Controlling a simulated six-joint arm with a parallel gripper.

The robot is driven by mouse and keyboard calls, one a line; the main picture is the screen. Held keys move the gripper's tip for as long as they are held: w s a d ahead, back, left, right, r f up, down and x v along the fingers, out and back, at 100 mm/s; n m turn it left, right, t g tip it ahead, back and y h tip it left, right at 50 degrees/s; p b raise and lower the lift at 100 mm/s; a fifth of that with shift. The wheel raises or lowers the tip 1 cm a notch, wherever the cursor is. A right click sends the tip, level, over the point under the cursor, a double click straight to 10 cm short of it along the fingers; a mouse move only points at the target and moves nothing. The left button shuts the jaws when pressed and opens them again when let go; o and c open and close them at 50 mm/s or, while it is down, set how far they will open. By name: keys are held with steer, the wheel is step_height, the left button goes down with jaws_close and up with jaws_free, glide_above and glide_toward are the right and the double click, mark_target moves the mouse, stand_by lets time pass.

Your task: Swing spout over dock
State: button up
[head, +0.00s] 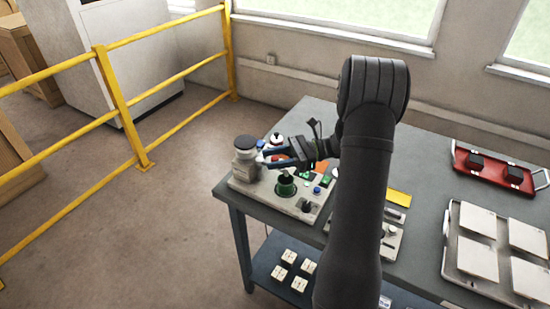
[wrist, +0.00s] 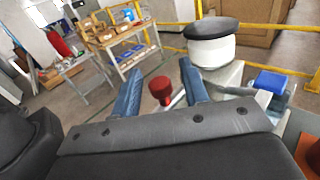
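My gripper (head: 268,158) reaches over the white-topped test station from the right. Its two blue fingers (wrist: 160,68) are apart, with a red knob (wrist: 160,90) on a pale metal arm between them. A gap shows on each side of the knob. This is probably the spout's handle; a small red part shows between the fingers in the head view (head: 277,157). A green ring with a dark green cylinder (head: 286,186), possibly the dock, lies in front of my gripper. I cannot make out the spout's outlet.
A white jar with a black lid (head: 244,156) stands left of my fingers, and close to the right finger in the wrist view (wrist: 211,45). A blue block (wrist: 270,82) is nearby. The table also holds a red tray (head: 462,168) and a rack of white tiles (head: 452,258).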

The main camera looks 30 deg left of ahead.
steer(key=v, duration=0.7)
steer(key=shift+w+d, duration=0.2)
steer(key=x, duration=0.8)
steer(key=shift+d, duration=0.1)
steer(key=shift+s+m+t+y, duration=0.2)
steer(key=shift+m+t+y, duration=0.5)
steer(key=shift+t, duration=0.1)
steer(key=shift+w, duration=0.1)
